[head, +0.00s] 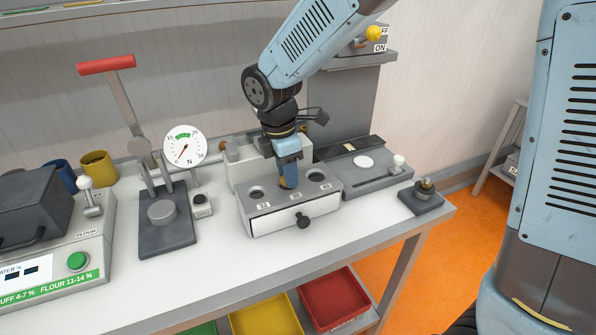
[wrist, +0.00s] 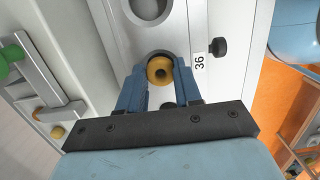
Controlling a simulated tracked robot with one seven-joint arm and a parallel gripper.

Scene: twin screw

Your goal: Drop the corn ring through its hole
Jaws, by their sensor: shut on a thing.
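The yellow-brown corn ring (wrist: 160,70) shows between my blue fingertips (wrist: 159,75) in the wrist view. My gripper (head: 288,178) is shut on it. In the head view the ring (head: 289,183) is mostly hidden by the fingers. It is at the middle hole of the grey-topped box (head: 268,223). In the wrist view, part of that hole's dark edge shows behind the ring, beside the label 36 (wrist: 199,61). I cannot tell how far the ring is in the hole.
The box's left hole (head: 257,192) and right hole (head: 317,177) look empty. Its drawer has a black knob (head: 303,221). A force gauge (head: 184,146) stands to the left. A grey fixture (head: 368,170) and a small dark block (head: 421,201) are to the right.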

